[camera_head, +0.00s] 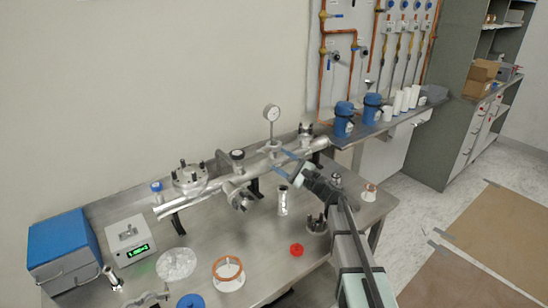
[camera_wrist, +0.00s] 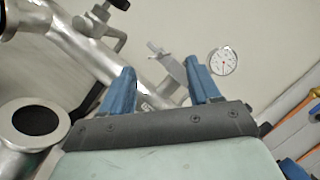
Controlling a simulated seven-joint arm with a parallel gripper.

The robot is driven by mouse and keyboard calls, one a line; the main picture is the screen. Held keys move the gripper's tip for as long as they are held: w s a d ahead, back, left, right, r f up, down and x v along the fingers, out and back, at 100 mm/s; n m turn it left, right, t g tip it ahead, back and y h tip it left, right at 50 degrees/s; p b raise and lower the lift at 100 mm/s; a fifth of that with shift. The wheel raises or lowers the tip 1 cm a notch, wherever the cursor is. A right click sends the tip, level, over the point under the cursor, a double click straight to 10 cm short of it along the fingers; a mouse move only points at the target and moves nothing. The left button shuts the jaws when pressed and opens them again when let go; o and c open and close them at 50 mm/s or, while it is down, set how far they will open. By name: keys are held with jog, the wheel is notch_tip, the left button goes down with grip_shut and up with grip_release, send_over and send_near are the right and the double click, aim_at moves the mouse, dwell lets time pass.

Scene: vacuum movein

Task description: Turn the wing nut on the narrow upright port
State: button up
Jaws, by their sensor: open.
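A long steel pipe (camera_head: 210,192) with several ports runs across the bench. A narrow upright port (camera_head: 271,147) on it carries a round dial gauge (camera_head: 271,113). My gripper (camera_head: 281,161) is open, its blue fingers at this port from the right front. In the wrist view, a grey clamp-like part with a flat tab (camera_wrist: 166,60), which looks like the wing nut, shows between the open fingertips (camera_wrist: 158,68), beyond them. I cannot tell whether a finger touches it. The gauge (camera_wrist: 223,62) shows just right of the right finger, which hides its stem.
A black-knobbed valve (camera_head: 237,156) stands left of the port, and a bolted flange (camera_head: 190,178) farther left. An open tube flange (camera_wrist: 35,122) is close at lower left in the wrist view.

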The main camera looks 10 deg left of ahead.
aim_at(268, 153)
jog(key=shift+x, duration=2)
jog(key=shift+c, duration=0.3)
jog(key=c, duration=1)
jog(key=shift+n, duration=0.3)
jog(key=shift+d+r+n+g+h, duration=0.1)
jog(key=shift+n+g+h, duration=0.35)
jog(key=shift+n, duration=1.2)
jog(key=shift+d+r+n+g+h, duration=0.2)
jog(key=shift+n+g, duration=0.45)
jog(key=shift+n, duration=1)
jog(key=shift+a+f, duration=0.1)
jog(key=shift+a, duration=0.05)
